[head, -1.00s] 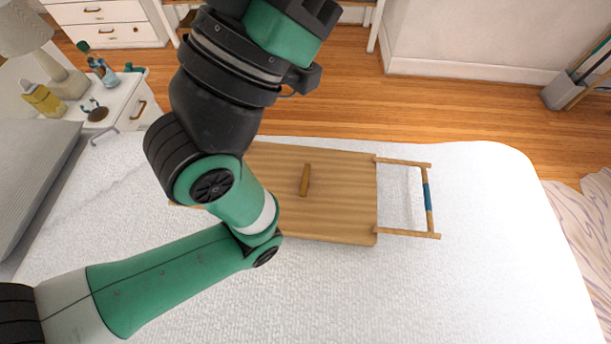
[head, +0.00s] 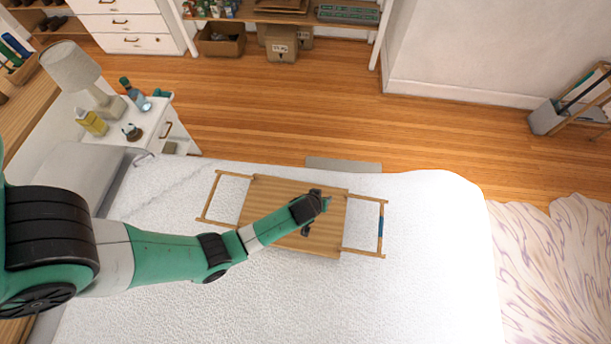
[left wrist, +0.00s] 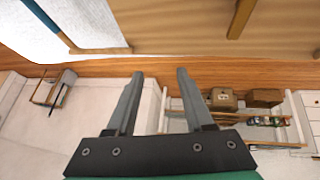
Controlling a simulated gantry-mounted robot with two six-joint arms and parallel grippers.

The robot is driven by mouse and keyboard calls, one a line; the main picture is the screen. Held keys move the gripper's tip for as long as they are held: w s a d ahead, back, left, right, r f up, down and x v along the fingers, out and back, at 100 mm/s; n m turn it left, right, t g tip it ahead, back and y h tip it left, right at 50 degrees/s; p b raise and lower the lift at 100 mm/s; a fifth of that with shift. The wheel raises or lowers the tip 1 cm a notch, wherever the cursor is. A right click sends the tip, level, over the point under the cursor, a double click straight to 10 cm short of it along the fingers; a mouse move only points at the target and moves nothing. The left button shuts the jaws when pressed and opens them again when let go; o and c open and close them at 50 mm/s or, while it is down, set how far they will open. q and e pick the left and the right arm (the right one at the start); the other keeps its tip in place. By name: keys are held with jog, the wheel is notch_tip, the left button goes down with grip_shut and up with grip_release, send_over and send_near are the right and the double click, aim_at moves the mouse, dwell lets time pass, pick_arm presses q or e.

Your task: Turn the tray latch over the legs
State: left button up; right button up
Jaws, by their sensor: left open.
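The wooden tray (head: 270,200) lies flat on the white bed with leg frames spread at both ends. The right leg frame (head: 384,215) has a blue band, and the left leg frame (head: 207,200) is plain. My left gripper (head: 318,205) is over the tray's middle and hides the latch in the head view. In the left wrist view the latch, a short wooden bar (left wrist: 240,18), shows at the top, right of and apart from the open, empty fingers (left wrist: 160,75). My right gripper is not in view.
The bed (head: 420,280) is clear around the tray. A nightstand (head: 150,125) with a lamp (head: 75,75) and bottles stands at the back left. A grey flat thing (head: 343,165) lies just beyond the bed's far edge. Shelves with boxes (head: 281,42) are at the back.

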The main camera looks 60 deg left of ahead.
pick_arm(q)
jog(key=s+r+g+p, duration=0.3)
jog(key=s+p, duration=0.5)
jog(key=s, duration=0.4)
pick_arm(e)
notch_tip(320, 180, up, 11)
pick_arm(q)
jog(key=b+x, duration=0.7)
jog(key=x, duration=0.3)
jog(key=shift+w+f, duration=0.1)
jog(key=shift+f, duration=0.05)
jog(key=shift+w+a+f+b, duration=0.2)
jog(key=shift+f+b, duration=0.25)
jog(key=shift+f, duration=0.1)
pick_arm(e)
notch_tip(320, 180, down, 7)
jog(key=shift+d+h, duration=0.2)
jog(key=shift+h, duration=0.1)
pick_arm(q)
grip_shut()
